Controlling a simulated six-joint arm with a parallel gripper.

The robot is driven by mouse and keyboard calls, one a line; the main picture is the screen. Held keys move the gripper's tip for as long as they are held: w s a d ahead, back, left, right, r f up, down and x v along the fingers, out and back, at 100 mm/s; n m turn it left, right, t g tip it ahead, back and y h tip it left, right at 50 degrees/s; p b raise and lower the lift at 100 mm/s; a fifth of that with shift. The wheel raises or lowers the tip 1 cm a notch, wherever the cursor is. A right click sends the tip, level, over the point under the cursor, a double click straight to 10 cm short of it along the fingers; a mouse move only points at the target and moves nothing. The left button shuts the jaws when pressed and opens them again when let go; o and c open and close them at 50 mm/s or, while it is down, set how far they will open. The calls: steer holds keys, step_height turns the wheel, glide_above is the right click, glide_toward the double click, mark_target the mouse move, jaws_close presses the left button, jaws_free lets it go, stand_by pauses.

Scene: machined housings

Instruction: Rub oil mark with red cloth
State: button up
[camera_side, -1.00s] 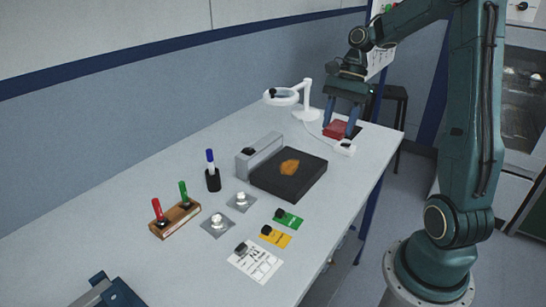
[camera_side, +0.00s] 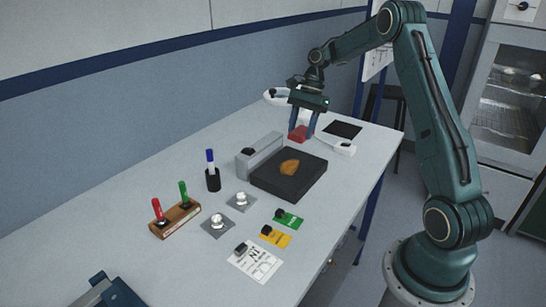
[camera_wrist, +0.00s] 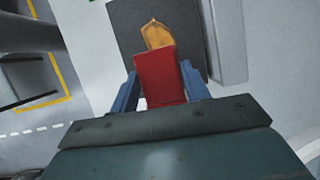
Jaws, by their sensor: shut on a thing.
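My gripper (camera_side: 302,131) is shut on the red cloth (camera_side: 298,132), a folded block between its blue fingers. It is held near the back edge of the black plate. The cloth also shows in the wrist view (camera_wrist: 159,78), between the two fingers. The oil mark (camera_side: 290,167) is an orange-brown patch on the black plate (camera_side: 268,185). In the wrist view the oil mark (camera_wrist: 156,34) lies just beyond the cloth, which may overlap its near end in the picture. I cannot tell the cloth's exact height.
A grey block (camera_side: 262,155) runs along the plate's left edge. A white ring lamp (camera_side: 278,97) stands behind my gripper. A dark pad (camera_side: 343,129) lies bare at the back right. A pen cup (camera_side: 213,180), marker stand (camera_side: 175,220) and colored cards (camera_side: 276,236) are nearer the front.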

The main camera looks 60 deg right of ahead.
mark_target(297, 160)
steer(key=shift+f, duration=0.2)
steer(key=shift+f, duration=3.75)
steer(key=shift+a+f, duration=0.2)
steer(key=shift+a, duration=0.6)
steer(key=shift+c, duration=0.3)
steer(key=shift+a, duration=4.1)
steer(key=shift+d, duration=5.05)
steer(key=shift+a+r, duration=0.15)
steer(key=shift+r, duration=4)
